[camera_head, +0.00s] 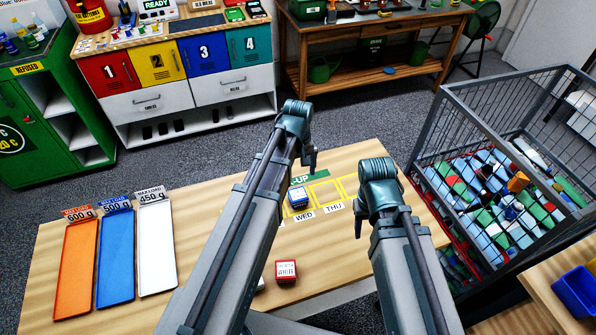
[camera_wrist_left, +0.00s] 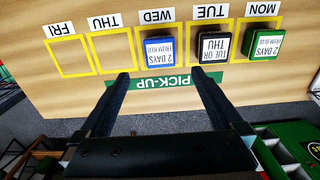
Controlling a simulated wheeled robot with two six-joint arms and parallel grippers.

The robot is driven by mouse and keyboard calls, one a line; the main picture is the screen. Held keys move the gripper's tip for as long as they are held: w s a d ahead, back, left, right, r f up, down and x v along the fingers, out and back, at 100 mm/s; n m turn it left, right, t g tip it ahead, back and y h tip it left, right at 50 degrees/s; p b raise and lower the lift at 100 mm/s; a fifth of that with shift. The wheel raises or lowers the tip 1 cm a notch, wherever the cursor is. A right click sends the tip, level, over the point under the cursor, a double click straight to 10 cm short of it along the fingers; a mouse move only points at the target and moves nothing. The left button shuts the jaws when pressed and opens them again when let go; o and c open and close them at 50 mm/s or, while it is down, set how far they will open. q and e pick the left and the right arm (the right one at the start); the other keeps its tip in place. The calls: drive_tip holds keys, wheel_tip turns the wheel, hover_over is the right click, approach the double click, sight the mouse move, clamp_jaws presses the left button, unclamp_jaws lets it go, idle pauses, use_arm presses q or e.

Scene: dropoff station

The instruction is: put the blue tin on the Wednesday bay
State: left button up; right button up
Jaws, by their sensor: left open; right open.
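The blue tin (camera_head: 297,197) has a white top label and stands upright in the Wednesday bay, above the WED sign. In the left wrist view the blue tin (camera_wrist_left: 160,48) sits within the yellow outline of the Wednesday bay (camera_wrist_left: 183,34), its label reading "2 DAYS FROM RED". My left gripper (camera_wrist_left: 165,78) is open and empty; its fingertips are spread over the edge of the green PICK-UP strip, apart from the tin. In the head view my left gripper (camera_head: 311,160) hangs beyond the tin. My right gripper (camera_head: 360,208) is partly hidden by its own wrist, right of the THU sign.
A black tin (camera_wrist_left: 213,48) stands in the TUE bay and a green tin (camera_wrist_left: 264,45) in the MON bay. THU (camera_wrist_left: 112,52) and FRI (camera_wrist_left: 70,56) are empty. A red tin (camera_head: 286,272) stands nearer me. Orange, blue and white trays (camera_head: 157,250) lie left; a wire cage (camera_head: 440,125) stands right.

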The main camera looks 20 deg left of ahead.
use_arm(q)
drive_tip(key=s+d+m+y, duration=0.1)
drive_tip(key=s+d+m, duration=0.9)
drive_tip(key=s, duration=0.4)
drive_tip(key=shift+s+d+r+m, duration=0.15)
drive_tip(key=shift+d+r+m, duration=0.1)
drive_tip(key=shift+r+m, duration=0.05)
drive_tip(key=shift+f, duration=0.2)
